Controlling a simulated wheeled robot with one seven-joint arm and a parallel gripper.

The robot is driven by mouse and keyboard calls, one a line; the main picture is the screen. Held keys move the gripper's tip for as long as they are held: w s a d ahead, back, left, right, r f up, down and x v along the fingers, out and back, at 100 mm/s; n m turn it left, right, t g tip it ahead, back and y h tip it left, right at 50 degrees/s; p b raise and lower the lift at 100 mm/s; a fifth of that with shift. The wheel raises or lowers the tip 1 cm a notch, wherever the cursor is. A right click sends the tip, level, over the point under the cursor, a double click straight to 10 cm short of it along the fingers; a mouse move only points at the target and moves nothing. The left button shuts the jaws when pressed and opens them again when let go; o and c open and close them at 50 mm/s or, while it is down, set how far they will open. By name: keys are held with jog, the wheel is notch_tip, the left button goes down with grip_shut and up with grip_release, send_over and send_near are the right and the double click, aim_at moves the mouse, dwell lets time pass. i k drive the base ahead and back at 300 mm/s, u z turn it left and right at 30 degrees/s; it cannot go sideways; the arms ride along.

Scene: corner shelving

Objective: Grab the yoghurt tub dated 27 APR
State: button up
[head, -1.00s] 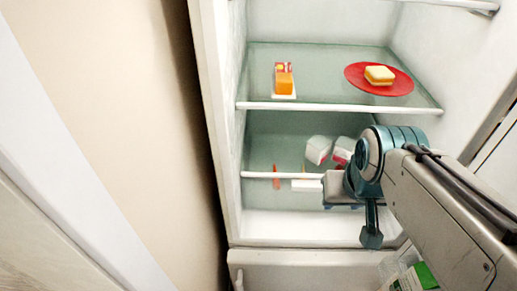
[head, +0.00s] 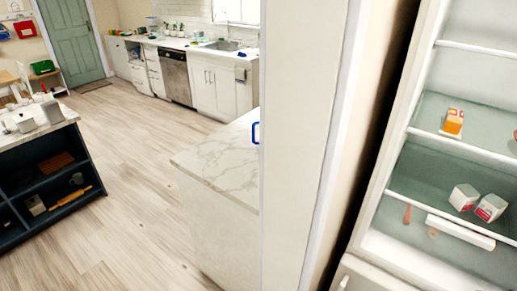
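Two white tubs with red markings stand side by side on the lower glass shelf of the open fridge, at the right of the head view. One is the left tub (head: 464,197) and the other is the right tub (head: 490,208). They look like yoghurt tubs, but no date is readable on either at this size. My gripper and arm are not in view.
An orange carton (head: 454,121) stands on the fridge shelf above. A long white bar (head: 460,231) lies at the front below the tubs. A pale wall panel (head: 305,120) and marble counter (head: 225,160) are left of the fridge. The wooden floor (head: 140,180) is clear.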

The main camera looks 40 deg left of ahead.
aim_at(490, 208)
jog(key=z, duration=0.05)
jog(key=k, duration=0.2)
jog(key=u, duration=2.8)
jog(key=i, duration=2.2)
jog(key=z, duration=2.45)
jog(key=i, duration=0.5)
jog(key=u, duration=0.05)
